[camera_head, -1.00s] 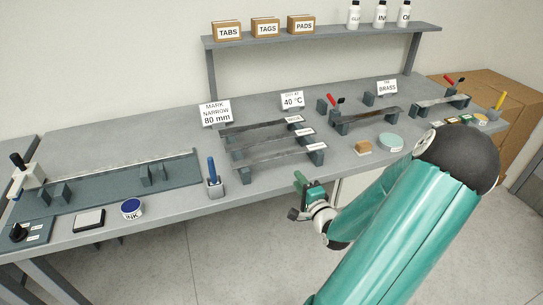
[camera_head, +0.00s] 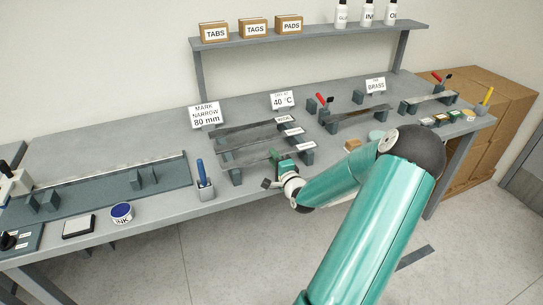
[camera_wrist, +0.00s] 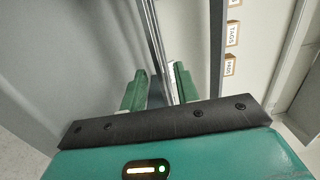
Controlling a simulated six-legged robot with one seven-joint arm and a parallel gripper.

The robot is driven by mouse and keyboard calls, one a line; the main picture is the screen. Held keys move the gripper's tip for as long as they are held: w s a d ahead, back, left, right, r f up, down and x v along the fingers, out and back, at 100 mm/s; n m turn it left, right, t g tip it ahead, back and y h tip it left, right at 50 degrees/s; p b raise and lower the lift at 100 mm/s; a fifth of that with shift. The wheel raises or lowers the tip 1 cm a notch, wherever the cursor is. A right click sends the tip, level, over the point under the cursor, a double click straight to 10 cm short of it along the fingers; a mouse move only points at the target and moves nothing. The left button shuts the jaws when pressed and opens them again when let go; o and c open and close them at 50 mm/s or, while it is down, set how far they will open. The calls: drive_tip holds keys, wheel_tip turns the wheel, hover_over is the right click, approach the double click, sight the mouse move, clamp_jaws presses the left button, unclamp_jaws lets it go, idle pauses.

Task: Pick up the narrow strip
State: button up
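Three long thin metal strips lie across dark support blocks mid-bench: a back strip (camera_head: 245,128), a middle strip (camera_head: 252,142) and a front strip (camera_head: 250,161). Each has a small white label at its right end; the print is too small to tell surely which is narrow. My gripper (camera_head: 279,171) is at the bench's front edge, by the right part of the front strip. In the wrist view my gripper (camera_wrist: 160,88) is open, with its two green fingers apart. Long metal edges (camera_wrist: 156,45) run up between and beyond the fingers; no grip shows.
A sign (camera_head: 206,116) reads "MARK NARROW 80 mm". A cup with a blue-handled tool (camera_head: 204,180) stands left of the rack. An ink tin (camera_head: 121,213), a pad (camera_head: 79,227) and a ruled fixture (camera_head: 110,188) lie further left. A shelf (camera_head: 300,37) runs behind.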

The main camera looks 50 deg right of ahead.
clamp_jaws()
drive_tip(key=shift+r, duration=0.2)
